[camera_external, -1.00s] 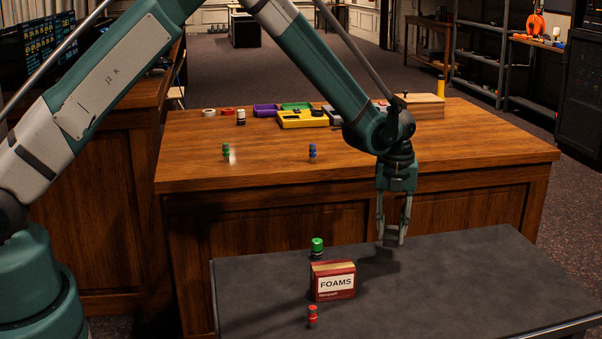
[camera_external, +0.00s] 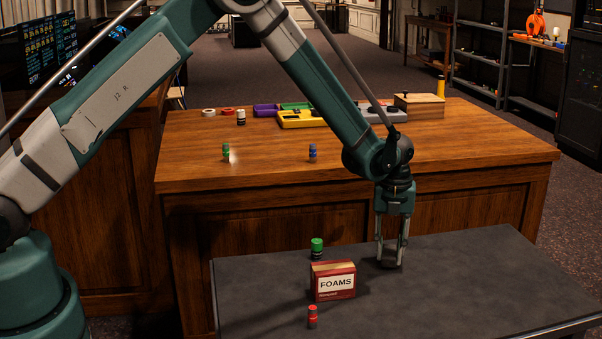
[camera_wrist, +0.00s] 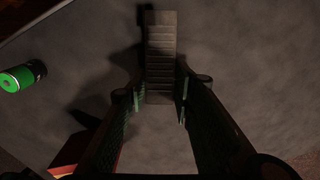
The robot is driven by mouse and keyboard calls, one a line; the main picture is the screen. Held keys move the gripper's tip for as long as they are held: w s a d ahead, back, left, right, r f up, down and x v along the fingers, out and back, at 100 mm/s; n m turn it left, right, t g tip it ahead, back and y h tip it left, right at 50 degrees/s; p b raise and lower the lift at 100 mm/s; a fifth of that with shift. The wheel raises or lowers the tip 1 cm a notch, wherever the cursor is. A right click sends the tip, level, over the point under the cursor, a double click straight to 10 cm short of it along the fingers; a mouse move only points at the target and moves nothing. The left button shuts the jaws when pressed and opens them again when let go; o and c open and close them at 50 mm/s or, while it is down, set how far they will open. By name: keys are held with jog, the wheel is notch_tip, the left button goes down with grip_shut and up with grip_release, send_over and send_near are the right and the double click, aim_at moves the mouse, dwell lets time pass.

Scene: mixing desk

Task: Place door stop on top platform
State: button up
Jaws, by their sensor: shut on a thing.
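My gripper (camera_external: 391,256) points straight down over the dark grey tabletop (camera_external: 470,282). It is shut on the door stop, a dark grey ridged piece (camera_wrist: 160,50) that extends forward between the fingers in the wrist view. In the external view the door stop (camera_external: 390,264) is a small dark shape at the fingertips, low over the tabletop, right of the FOAMS box. I cannot tell whether it touches the surface.
The tabletop's right side is clear. Behind is a wooden desk (camera_external: 450,150) with yellow, purple and green trays and small bottles.

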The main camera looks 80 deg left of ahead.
aim_at(389, 253)
jog(key=shift+f, duration=0.65)
jog(key=shift+f, duration=0.15)
jog(key=o, duration=0.9)
notch_tip(389, 253, up, 12)
jog(key=shift+r+p, duration=0.2)
jog(key=shift+p, duration=0.9)
